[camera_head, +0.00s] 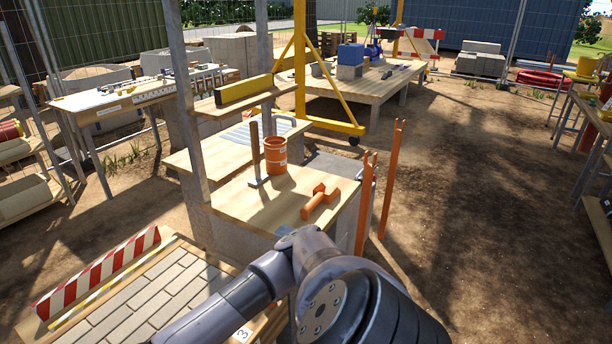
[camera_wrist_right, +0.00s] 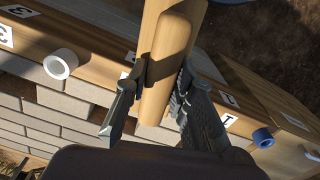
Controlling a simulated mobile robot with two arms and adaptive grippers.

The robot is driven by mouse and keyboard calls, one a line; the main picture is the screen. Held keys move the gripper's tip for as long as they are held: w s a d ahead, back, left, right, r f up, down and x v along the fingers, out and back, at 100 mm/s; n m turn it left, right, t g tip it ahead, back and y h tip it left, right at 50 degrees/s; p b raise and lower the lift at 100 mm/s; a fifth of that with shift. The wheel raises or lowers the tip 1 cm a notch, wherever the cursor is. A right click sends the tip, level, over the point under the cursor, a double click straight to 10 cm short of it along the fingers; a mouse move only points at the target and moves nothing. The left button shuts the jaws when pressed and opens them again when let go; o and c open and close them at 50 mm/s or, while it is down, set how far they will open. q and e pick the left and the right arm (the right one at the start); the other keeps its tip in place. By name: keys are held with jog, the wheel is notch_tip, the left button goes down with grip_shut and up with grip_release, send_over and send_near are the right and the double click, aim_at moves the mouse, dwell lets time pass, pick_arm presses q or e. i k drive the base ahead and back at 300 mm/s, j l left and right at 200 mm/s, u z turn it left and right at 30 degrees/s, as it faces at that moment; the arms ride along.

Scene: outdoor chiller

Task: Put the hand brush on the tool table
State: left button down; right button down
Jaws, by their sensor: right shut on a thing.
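In the right wrist view my right gripper (camera_wrist_right: 163,75) is closed around a smooth wooden piece (camera_wrist_right: 168,50), which looks like the handle of the hand brush. Its bristles are not visible. In the head view an arm of mine reaches in from the bottom, and its gripper is hidden. My left gripper is not in view. A wooden table with several tools (camera_head: 85,110) stands at the left back. Another wooden table (camera_head: 385,88) at the back centre carries blue and grey blocks and small tools. I cannot tell which is the tool table.
A workbench (camera_head: 285,205) ahead holds an orange bucket (camera_head: 275,155) and an orange mallet (camera_head: 319,202). Orange posts (camera_head: 392,180) stand beside it. A brick panel (camera_head: 140,295) with a striped red-white bar (camera_head: 97,272) lies at the lower left. Dirt ground at right is open.

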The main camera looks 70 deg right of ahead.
aim_at(291, 194)
jog(key=l+z, duration=0.25)
jog(key=z, duration=0.15)
jog(key=l+z, duration=0.25)
jog(key=z, duration=0.15)
jog(key=l+z, duration=0.25)
jog(key=z, duration=0.15)
jog(key=l+z, duration=0.25)
jog(key=z, duration=0.2)
jog(key=i+l+z, duration=0.1)
jog(key=l+z, duration=0.15)
jog(key=i+l+z, duration=0.1)
jog(key=l+z, duration=0.15)
jog(key=i+l+u, duration=0.15)
jog(key=u, duration=0.25)
jog(key=i+l+u, duration=0.15)
jog(key=u, duration=0.25)
jog(key=i+l+u, duration=0.1)
jog(key=l+u, duration=0.15)
jog(key=u, duration=0.15)
